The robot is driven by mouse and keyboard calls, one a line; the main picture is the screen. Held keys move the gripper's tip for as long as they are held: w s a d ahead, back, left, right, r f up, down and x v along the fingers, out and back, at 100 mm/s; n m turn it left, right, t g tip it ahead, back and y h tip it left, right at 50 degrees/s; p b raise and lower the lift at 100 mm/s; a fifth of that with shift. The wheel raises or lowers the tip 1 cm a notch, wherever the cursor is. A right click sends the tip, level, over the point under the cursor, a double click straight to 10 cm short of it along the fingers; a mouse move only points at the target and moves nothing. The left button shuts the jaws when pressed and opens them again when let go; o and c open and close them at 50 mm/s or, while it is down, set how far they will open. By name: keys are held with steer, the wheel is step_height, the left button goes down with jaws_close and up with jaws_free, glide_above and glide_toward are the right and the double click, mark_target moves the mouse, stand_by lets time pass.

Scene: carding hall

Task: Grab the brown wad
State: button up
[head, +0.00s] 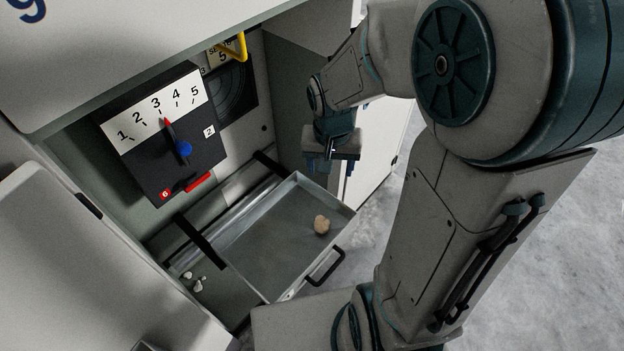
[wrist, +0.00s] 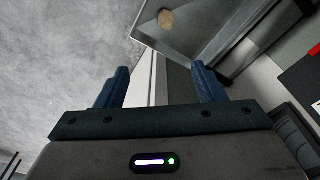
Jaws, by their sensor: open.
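The brown wad (head: 321,224) is a small tan lump lying on the floor of an open grey drawer (head: 262,236), towards its right side. It also shows in the wrist view (wrist: 166,19), near the top edge. My gripper (head: 318,168) hangs above the drawer's far right corner, apart from the wad. In the wrist view my gripper (wrist: 160,84) has its two blue fingers spread wide with nothing between them. Nothing hides the wad in either view.
The drawer has a black front handle (head: 325,268). Above it is a black dial panel (head: 163,135) with a blue knob and red pointer. A yellow handle (head: 242,46) sticks out higher up. Several white scraps (head: 198,285) lie left of the drawer. Pale floor (head: 545,260) is open on the right.

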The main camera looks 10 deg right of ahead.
steer(key=m+g+b, duration=0.1)
steer(key=m+b, duration=0.1)
steer(key=b, duration=0.6)
glide_above(322, 222)
step_height(322, 222, down, 19)
steer(key=f, duration=0.2)
steer(key=f+b, duration=0.1)
steer(key=f, duration=0.2)
steer(key=a+f+b, duration=0.1)
steer(key=f, duration=0.2)
steer(key=shift+s+f, duration=0.1)
steer(key=shift+s, duration=0.1)
steer(key=f+b, duration=0.1)
steer(key=f, duration=0.1)
steer(key=d+f+b, duration=0.1)
steer(key=f+b, duration=0.1)
steer(key=f, duration=0.1)
steer(key=shift+w+f, duration=0.15)
steer(key=shift+f, duration=0.15)
steer(key=c, duration=1.1)
